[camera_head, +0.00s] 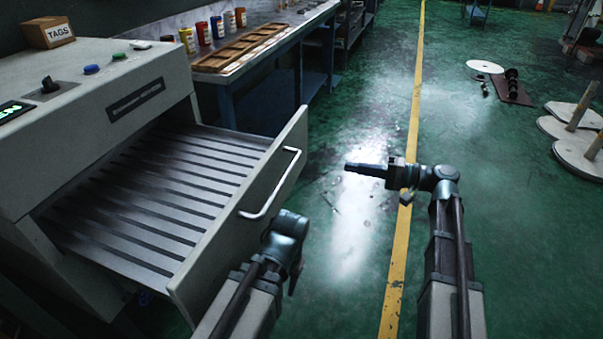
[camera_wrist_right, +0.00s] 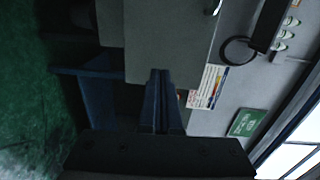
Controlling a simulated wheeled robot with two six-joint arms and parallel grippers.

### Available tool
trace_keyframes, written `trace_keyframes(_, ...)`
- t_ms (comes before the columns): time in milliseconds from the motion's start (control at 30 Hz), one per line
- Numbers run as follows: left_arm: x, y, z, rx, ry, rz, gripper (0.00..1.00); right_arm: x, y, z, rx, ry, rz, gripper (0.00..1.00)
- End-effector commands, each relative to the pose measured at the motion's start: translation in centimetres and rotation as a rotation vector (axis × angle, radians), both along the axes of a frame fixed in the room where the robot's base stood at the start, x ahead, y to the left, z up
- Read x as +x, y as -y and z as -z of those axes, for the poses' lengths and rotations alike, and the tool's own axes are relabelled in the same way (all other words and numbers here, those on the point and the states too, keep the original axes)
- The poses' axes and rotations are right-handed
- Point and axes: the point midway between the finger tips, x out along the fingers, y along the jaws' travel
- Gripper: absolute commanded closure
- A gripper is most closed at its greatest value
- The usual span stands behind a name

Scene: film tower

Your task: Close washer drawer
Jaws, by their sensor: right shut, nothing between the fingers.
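The washer (camera_head: 150,65) is a pale grey cabinet at the left of the head view. Its drawer (camera_head: 150,185) is pulled far out, with dark slats across the inside. The drawer's front panel (camera_head: 285,165) carries a silver bar handle (camera_head: 272,190). My right gripper (camera_head: 352,167) is shut and empty, to the right of the front panel, apart from it and pointing toward it. Its closed fingers also show in the right wrist view (camera_wrist_right: 160,78), in front of a grey panel. My left arm's wrist is below the handle; its fingers cannot be made out.
A blue workbench (camera_head: 270,85) with several colored cans and a wooden rack (camera_head: 240,47) stands behind the drawer. A TAGS box (camera_head: 48,32) sits on the washer. Green floor is open to the right, crossed by a yellow line (camera_head: 400,245). Round plates (camera_head: 575,125) lie far right.

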Motion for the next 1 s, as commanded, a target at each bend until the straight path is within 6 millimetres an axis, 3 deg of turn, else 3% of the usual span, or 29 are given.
trace_keyframes(33,0.0,0.0,1.2,0.000,0.000,0.000,0.53,0.4,0.6,0.7,0.020,0.007,0.010,1.00)
trace_keyframes(200,0.0,0.0,1.6,0.000,0.000,0.001,0.53,0.7,1.5,0.4,0.054,0.017,0.024,1.00)
trace_keyframes(433,0.0,0.0,1.5,0.000,0.000,0.001,0.53,0.9,0.6,0.2,0.055,0.018,0.023,1.00)
trace_keyframes(1000,0.0,0.0,1.5,0.000,0.000,0.001,0.53,4.1,-9.3,0.2,0.054,0.017,0.021,1.00)
